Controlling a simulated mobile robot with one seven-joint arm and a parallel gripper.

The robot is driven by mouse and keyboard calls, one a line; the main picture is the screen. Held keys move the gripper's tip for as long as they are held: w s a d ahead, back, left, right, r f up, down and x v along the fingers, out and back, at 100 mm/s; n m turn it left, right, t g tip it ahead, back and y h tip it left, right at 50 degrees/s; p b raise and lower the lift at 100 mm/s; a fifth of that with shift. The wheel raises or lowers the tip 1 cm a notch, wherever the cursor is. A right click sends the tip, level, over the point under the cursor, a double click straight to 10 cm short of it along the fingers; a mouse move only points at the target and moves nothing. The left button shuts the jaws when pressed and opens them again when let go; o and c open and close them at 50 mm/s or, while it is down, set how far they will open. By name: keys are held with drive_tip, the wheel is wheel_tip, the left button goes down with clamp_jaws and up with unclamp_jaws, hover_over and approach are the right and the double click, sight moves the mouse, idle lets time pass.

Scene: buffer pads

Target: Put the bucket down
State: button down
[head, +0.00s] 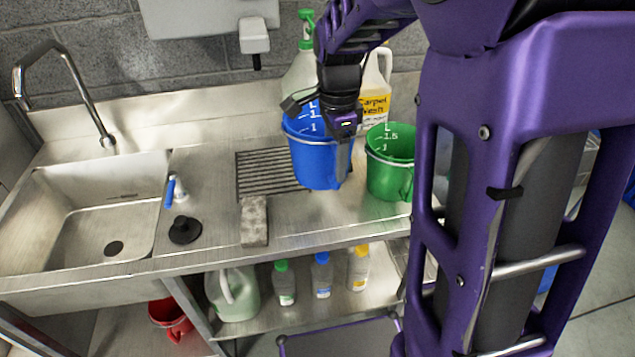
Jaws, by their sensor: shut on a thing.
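A blue bucket (318,165) with white volume marks inside is upright over the steel counter (205,225), beside the ribbed drain area. My gripper (325,118) is at the bucket's top and shut on it. My gripper and wrist hide part of the bucket's rim and inside. I cannot tell from this view whether the bucket's base touches the counter. A green bucket (388,170) stands on the counter just right of the blue one.
A spray bottle (300,75) and a carpet wash jug (377,90) stand behind the buckets. A sponge block (254,222), a black plunger (185,230) and a blue-handled brush (174,190) lie left. The sink (95,215) is far left. Several bottles stand on the lower shelf (300,318).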

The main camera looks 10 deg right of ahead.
drive_tip(key=shift+w+r+m, duration=0.25)
drive_tip(key=shift+w+m, duration=0.05)
drive_tip(key=shift+w, duration=0.05)
drive_tip(key=shift+d+f, duration=0.1)
drive_tip(key=shift+f, duration=0.15)
wheel_tip(320, 180, down, 9)
drive_tip(key=shift+f+b, duration=0.25)
drive_tip(key=shift+b, duration=0.05)
drive_tip(key=shift+f, duration=0.35)
drive_tip(key=shift+c, duration=0.4)
unclamp_jaws()
drive_tip(key=r, duration=1.3)
drive_tip(key=shift+s+p, duration=0.3)
